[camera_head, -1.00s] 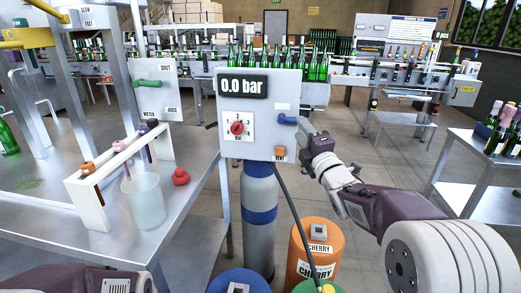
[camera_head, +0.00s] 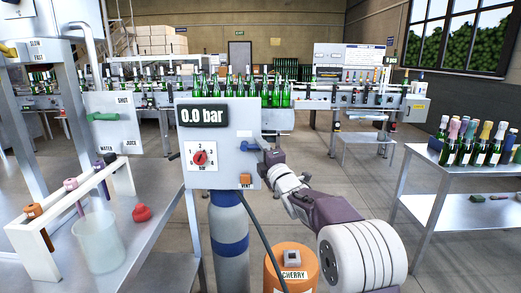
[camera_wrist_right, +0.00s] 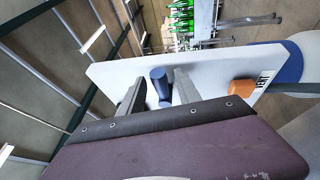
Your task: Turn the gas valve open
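The gas panel (camera_head: 225,118) is a light grey board with a "0.0 bar" display (camera_head: 204,116) and a red dial (camera_head: 200,158). The blue valve handle (camera_head: 249,147) sticks out at its right side, roughly level. My right gripper (camera_head: 264,154) is at the handle's right end. In the right wrist view the blue handle (camera_wrist_right: 161,84) lies between the fingers of my right gripper (camera_wrist_right: 158,88); the fingers stand apart, and I cannot tell whether they touch it. My left gripper is out of view.
An orange vent button (camera_head: 245,180) sits below the handle. A steel bench (camera_head: 150,250) with a beaker (camera_head: 98,242) is at left; a bottle table (camera_head: 450,180) is at right.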

